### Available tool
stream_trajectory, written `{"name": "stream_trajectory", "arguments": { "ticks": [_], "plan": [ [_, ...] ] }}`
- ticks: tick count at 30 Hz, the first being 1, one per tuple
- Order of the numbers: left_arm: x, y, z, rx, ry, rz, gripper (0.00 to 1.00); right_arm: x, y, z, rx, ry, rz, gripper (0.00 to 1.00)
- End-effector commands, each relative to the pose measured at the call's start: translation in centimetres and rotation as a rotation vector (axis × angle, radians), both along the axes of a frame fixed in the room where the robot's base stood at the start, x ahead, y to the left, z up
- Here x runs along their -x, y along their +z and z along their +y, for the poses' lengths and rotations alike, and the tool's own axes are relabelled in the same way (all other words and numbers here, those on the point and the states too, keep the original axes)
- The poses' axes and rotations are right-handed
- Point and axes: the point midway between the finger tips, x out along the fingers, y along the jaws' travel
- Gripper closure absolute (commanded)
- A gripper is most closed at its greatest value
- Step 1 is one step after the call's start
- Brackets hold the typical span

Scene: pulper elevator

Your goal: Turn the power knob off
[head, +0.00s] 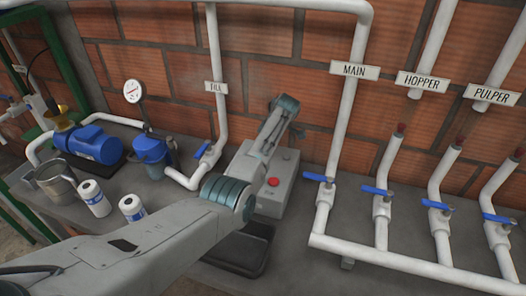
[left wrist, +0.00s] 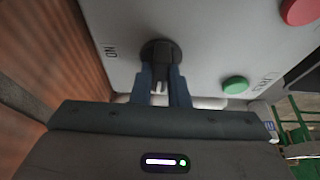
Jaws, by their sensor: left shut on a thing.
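The power knob (left wrist: 160,52) is a round black knob on the face of a grey control box (left wrist: 205,35), in the left wrist view. My left gripper (left wrist: 161,78) is shut on it, one finger on each side of its grip. An "ON" label shows to the left of the knob; a second label at right is too small to read surely. In the head view the control box (head: 287,178) stands on the counter by the wall, partly behind my left arm; the knob and fingertips are hidden there. My right gripper is not in view.
A red button (left wrist: 300,10) and a green button (left wrist: 235,88) sit on the box near the knob. White pipes with blue valve handles (head: 375,190) stand to the right. A blue pump (head: 92,145), a metal jug (head: 55,185) and white bottles (head: 94,198) are at left.

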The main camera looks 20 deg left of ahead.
Motion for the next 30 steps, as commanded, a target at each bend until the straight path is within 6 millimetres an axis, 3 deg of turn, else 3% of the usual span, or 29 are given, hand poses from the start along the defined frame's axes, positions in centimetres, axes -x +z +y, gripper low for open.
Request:
{"name": "stream_trajectory", "arguments": {
  "ticks": [18, 19, 21, 30],
  "plan": [
    [-0.12, 0.23, -0.03, 0.001, 0.038, -0.005, 1.00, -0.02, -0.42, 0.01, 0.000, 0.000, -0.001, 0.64],
    [-0.12, 0.23, -0.03, 0.001, 0.038, -0.005, 0.80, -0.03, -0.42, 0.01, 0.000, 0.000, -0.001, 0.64],
    [-0.12, 0.22, -0.03, 0.001, 0.037, -0.004, 0.66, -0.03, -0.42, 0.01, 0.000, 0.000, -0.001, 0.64],
    [-0.06, 0.14, -0.05, 0.001, 0.037, -0.002, 0.64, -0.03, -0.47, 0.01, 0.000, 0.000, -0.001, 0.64]
  ]
}}
